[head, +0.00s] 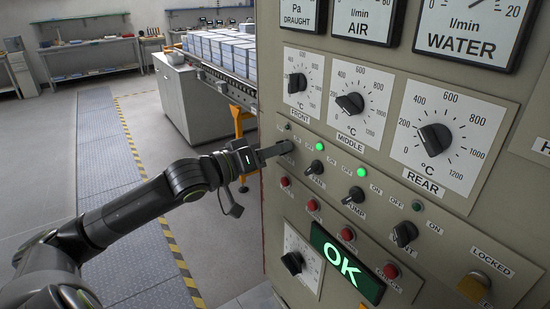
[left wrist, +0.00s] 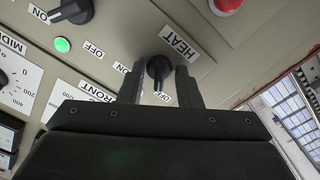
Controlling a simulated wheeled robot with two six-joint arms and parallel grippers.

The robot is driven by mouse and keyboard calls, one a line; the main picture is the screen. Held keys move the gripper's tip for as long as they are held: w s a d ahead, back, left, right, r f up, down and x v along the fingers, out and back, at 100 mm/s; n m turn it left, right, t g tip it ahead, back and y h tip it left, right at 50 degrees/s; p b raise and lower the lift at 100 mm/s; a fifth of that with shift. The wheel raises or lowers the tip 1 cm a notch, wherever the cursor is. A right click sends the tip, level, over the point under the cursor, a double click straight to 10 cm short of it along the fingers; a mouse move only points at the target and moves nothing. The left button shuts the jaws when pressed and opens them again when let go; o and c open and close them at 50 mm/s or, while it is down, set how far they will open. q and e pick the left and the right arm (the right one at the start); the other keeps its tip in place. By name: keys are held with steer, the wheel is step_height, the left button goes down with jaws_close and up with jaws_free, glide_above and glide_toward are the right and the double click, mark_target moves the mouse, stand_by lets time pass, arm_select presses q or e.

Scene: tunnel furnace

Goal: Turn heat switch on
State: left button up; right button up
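The heat switch (left wrist: 159,70) is a black rotary knob beside a HEAT label (left wrist: 180,44) in the left wrist view. Its white pointer line is toward the OFF label (left wrist: 163,97). My left gripper (left wrist: 160,76) is open, with one finger on each side of the knob and small gaps showing. In the head view my left gripper (head: 286,148) is at the leftmost switch of the row, and its fingers hide most of that knob. The small lamp (head: 287,127) above it looks unlit. My right gripper is not in view.
To the right are the fan switch (head: 315,168) and pump switch (head: 355,195) with green lamps, and another switch (head: 404,234) with a dark lamp. Red buttons (head: 347,234) and a green OK display (head: 346,265) are below. Temperature dials (head: 434,139) are above. Open floor lies left.

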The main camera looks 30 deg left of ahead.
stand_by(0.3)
arm_select(q)
steer(key=c, duration=0.6)
steer(key=shift+c, duration=0.2)
steer(key=shift+m, duration=0.4)
steer(key=shift+m+b, duration=2.4)
steer(key=shift+m, duration=4.1)
